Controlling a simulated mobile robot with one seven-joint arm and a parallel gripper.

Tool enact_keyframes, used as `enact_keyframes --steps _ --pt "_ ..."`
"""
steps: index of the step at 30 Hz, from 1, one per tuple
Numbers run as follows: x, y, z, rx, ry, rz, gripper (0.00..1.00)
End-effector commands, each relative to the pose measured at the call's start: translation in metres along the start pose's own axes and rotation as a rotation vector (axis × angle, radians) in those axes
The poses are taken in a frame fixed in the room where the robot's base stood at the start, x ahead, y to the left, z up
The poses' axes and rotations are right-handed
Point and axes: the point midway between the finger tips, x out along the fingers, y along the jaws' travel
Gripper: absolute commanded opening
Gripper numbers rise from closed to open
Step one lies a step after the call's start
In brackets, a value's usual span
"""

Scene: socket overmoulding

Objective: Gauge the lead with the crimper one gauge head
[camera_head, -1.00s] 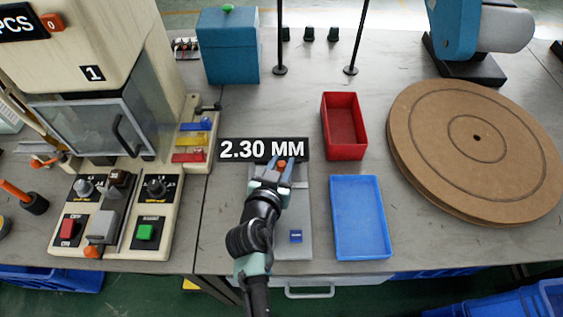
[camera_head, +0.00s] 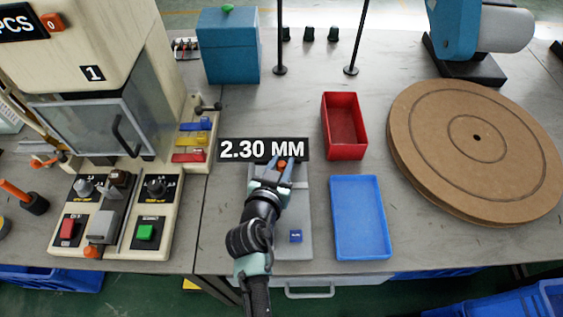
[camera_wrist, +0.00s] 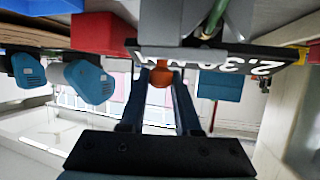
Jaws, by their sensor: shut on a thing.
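My gripper (camera_head: 282,171) is over the far end of a grey gauge plate (camera_head: 305,218), just in front of a black display (camera_head: 234,150) reading 2.30 MM. It is shut on a small orange piece (camera_head: 282,162), which I take to be part of the lead. The orange piece also shows between my fingers in the wrist view (camera_wrist: 161,79), close to the display's edge. My arm covers the plate's left side.
The cream machine marked 1 (camera_head: 93,73) stands at left, with buttons and knobs in front. A red tray (camera_head: 344,97) and a blue tray (camera_head: 337,250) lie to the right. A large brown disc (camera_head: 440,140) lies beyond them. A teal box (camera_head: 230,55) stands behind.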

Motion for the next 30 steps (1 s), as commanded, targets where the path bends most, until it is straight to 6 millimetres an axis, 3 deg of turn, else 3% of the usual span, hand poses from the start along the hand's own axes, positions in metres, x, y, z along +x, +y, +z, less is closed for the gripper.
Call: enact_keyframes --steps 8,17,27,28,30 --pt "0.000 0.000 0.000 0.000 -0.001 0.000 0.00" --pt "0.009 0.041 -0.006 0.001 -0.003 0.004 0.00" --pt "0.012 0.048 -0.005 0.001 0.001 0.007 0.00" --pt "0.012 0.048 -0.005 0.001 0.001 0.007 0.37" --pt "0.012 0.048 -0.005 0.001 0.001 0.007 0.49"
